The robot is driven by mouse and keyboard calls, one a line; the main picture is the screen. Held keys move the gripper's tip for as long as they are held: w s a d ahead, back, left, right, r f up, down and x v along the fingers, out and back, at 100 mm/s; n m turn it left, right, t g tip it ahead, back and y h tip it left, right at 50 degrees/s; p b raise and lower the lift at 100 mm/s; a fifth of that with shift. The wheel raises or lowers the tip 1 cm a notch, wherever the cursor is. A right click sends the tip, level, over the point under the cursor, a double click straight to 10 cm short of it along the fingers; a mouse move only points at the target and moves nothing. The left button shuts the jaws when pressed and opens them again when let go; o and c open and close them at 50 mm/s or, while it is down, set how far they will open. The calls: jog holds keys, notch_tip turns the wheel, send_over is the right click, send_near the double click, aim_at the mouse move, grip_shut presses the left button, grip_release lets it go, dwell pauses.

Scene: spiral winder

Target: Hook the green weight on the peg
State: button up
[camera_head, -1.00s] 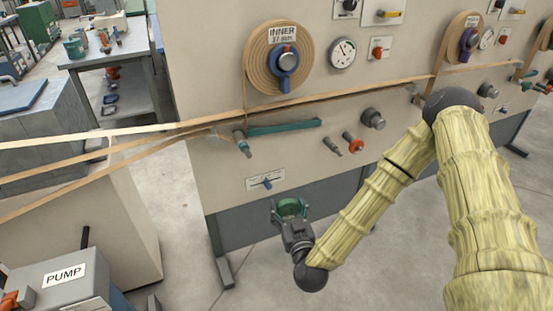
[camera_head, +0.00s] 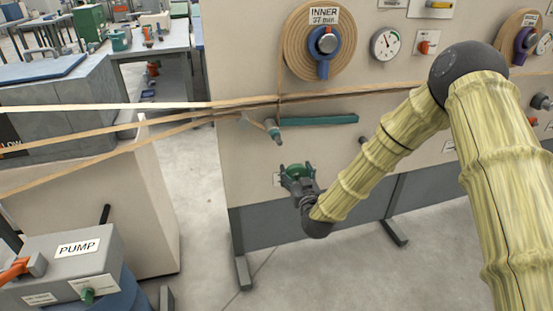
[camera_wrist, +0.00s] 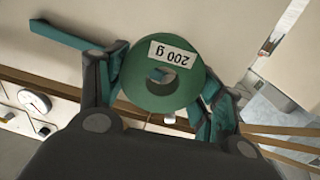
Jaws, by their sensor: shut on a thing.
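The green weight (camera_wrist: 187,82) is a thick ring with a central hole; its "200 g" label is upside down in the wrist view. My gripper (camera_head: 297,174) is shut on the weight, a finger on each side, and holds it in front of the panel. The weight also shows in the head view (camera_head: 296,168). A short teal peg (camera_head: 274,132) sticks out of the panel above and left of the weight, apart from it. A teal bar (camera_head: 320,120) runs right from near the peg. In the wrist view a teal bar (camera_wrist: 62,40) shows at upper left; I cannot make out the peg there.
Tan strips (camera_head: 150,128) stretch across from the left, just above the peg. The "INNER" spool (camera_head: 340,55) and a gauge (camera_head: 386,44) are higher on the panel. A pump box (camera_head: 75,262) stands at lower left. The floor (camera_head: 200,210) left of the panel is clear.

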aim_at(289, 167)
jog(key=w+a+r+y+b, duration=0.2)
jog(key=w+a+r, duration=0.4)
jog(key=w+a, duration=0.1)
jog(key=p+v, duration=0.2)
jog(key=v, duration=1.1)
jog(key=shift+r+n, duration=0.4)
jog(key=shift+r, duration=0.2)
jog(key=shift+f+h, duration=0.1)
jog(key=shift+h, duration=0.3)
dwell(0.3)
